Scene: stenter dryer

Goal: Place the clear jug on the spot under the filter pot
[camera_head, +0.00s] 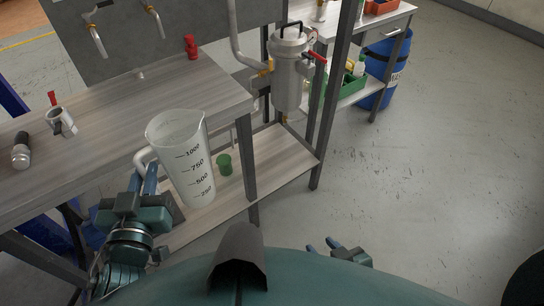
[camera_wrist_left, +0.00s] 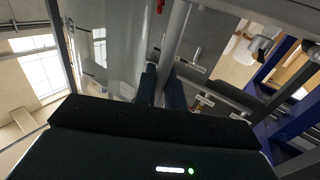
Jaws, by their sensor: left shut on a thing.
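The clear jug (camera_head: 184,160) has black volume marks and hangs upright beside the front edge of the workbench. My left gripper (camera_head: 146,178) is shut on its handle. In the left wrist view the jug's wall (camera_wrist_left: 108,45) fills the upper left, and the handle (camera_wrist_left: 176,35) runs down to the fingers (camera_wrist_left: 161,85). The steel filter pot (camera_head: 290,72) is mounted to the right of the bench, with a red-handled valve. The lower shelf (camera_head: 283,152) lies beneath it; no distinct spot shows. My right gripper (camera_head: 324,247) is low at the centre, fingers apart and empty.
A green cup (camera_head: 224,164) stands on the lower shelf just right of the jug. A dark bench leg (camera_head: 246,160) stands between jug and pot, and another post (camera_head: 330,110) right of the pot. Valve parts (camera_head: 60,122) lie on the workbench. The floor at right is clear.

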